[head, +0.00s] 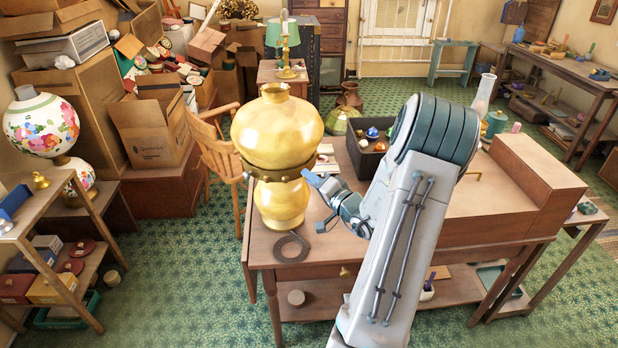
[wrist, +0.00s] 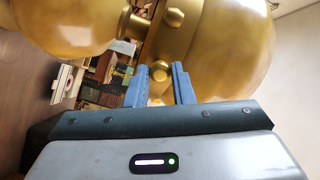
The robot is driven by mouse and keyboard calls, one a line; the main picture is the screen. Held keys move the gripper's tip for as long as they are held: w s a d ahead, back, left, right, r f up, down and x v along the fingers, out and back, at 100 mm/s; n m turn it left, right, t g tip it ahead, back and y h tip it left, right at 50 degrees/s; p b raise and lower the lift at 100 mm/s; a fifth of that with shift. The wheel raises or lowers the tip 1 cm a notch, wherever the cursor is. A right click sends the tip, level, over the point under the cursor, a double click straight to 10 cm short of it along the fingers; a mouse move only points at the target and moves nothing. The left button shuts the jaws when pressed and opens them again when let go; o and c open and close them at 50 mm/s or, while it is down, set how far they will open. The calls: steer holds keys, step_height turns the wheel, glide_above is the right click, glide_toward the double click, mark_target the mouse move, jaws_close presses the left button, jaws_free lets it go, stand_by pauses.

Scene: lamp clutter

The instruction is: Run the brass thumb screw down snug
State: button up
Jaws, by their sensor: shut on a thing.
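The brass lamp (head: 278,130) stands upright on the wooden table, with a large globe above, a dark collar ring at its waist and a smaller globe below. In the wrist view its gold body (wrist: 220,50) fills the top, turned sideways. The brass thumb screw (wrist: 159,72) shows as a small round knob at the collar, between my fingertips. My gripper (wrist: 160,76) is shut on the screw, one blue finger on each side. In the head view my gripper (head: 318,181) reaches the collar from the right; the screw cannot be made out there.
A dark cord coil (head: 292,247) lies on the table (head: 330,252) in front of the lamp. A dark box (head: 368,150) with coloured pieces sits behind my gripper. A wooden chest (head: 520,190) takes up the table's right side. A chair (head: 212,150) stands left of the lamp.

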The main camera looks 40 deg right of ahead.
steer(key=shift+m, duration=0.3)
steer(key=o, duration=0.5)
steer(key=shift+o, duration=0.2)
steer(key=shift+s, duration=0.1)
steer(key=s+b, duration=0.2)
steer(key=s, duration=0.3)
steer(key=shift+d, duration=0.15)
